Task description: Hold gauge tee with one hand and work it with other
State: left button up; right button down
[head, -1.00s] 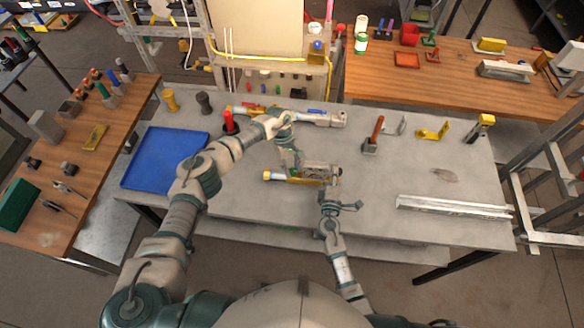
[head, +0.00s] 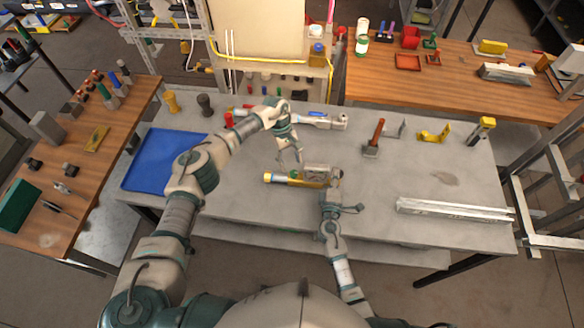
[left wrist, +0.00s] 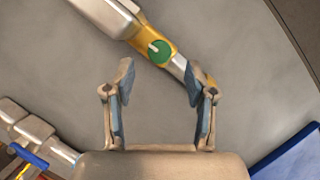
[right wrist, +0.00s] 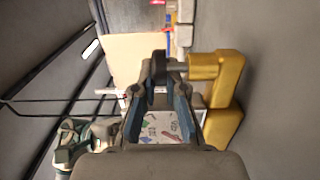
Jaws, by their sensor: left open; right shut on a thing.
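The gauge tee (head: 292,179) is a brass and grey fitting with a green round knob, lying sideways over the front middle of the grey bench. My right gripper (head: 334,190) is shut on its grey right end. In the right wrist view, brass pipework (right wrist: 228,95) stands right of the right gripper's fingers (right wrist: 160,115). My left gripper (head: 288,162) is open and empty, just behind the tee. In the left wrist view, its spread fingers (left wrist: 158,90) are apart from the green knob (left wrist: 159,51), which shows beyond them.
Another pipe assembly with a blue handle (head: 318,117) lies at the back of the bench. A blue tray (head: 150,172) is at left. A red-handled tool (head: 374,138), yellow brackets (head: 434,134) and a metal channel (head: 453,209) are at right. The right middle of the bench is mostly clear.

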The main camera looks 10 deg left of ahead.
pick_arm(q)
jog(key=v, duration=0.3)
jog(key=shift+w+a+r, duration=0.15)
jog(key=shift+r, duration=0.05)
pick_arm(e)
jog(key=c, duration=1.2)
grip_release()
jog(key=shift+o, duration=0.2)
